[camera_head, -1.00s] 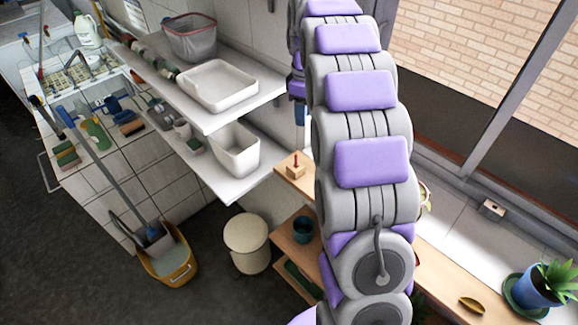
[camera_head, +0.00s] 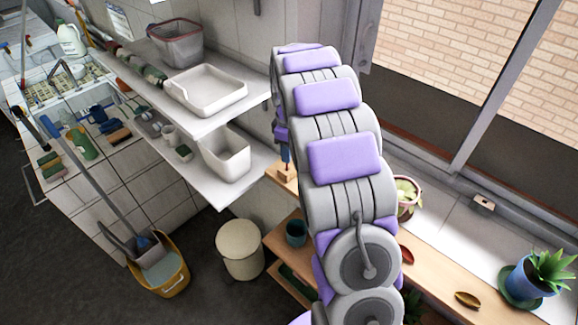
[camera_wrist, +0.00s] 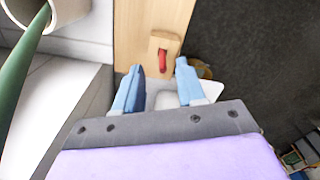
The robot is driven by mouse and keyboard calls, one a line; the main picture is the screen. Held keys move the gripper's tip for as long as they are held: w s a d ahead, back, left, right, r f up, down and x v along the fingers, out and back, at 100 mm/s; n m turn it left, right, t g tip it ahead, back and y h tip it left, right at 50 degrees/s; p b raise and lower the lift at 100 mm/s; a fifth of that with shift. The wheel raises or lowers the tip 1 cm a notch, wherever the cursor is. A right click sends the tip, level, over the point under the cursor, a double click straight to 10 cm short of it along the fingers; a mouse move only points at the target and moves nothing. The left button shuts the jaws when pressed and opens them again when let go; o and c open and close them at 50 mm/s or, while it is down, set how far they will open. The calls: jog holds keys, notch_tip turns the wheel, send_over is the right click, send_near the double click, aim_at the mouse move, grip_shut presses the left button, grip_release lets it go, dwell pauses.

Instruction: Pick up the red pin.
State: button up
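The red pin (camera_wrist: 162,61) stands in a small wooden block (camera_wrist: 164,42) on the wooden shelf board in the wrist view. My gripper (camera_wrist: 158,66) is open, with its two blue fingers apart. In that picture the pin shows between the fingertips, but I cannot tell how far off it is. No finger is seen touching it. In the head view the wooden block (camera_head: 286,173) shows at the left end of the wooden board, partly behind my arm. A blue finger shows just above the block there, and the pin is hidden.
White shelves (camera_head: 215,110) with a tray (camera_head: 207,88) and bins stand left of the block. A potted plant (camera_head: 407,196) is on the board right of my arm. A teal pot (camera_head: 297,232) is on the lower shelf. The window wall is at the right.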

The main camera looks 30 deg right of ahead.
aim_at(287, 167)
jog(key=f, duration=0.1)
jog(key=a+f, duration=0.1)
jog(key=f, duration=0.1)
jog(key=shift+w+a+f, duration=0.2)
jog(key=shift+a+f, duration=0.05)
jog(key=shift+f, duration=0.4)
jog(key=shift+d, duration=0.6)
jog(key=shift+d+f, duration=0.1)
jog(key=shift+d, duration=0.2)
jog(key=shift+c, duration=1.3)
jog(key=shift+a, duration=0.6)
grip_shut()
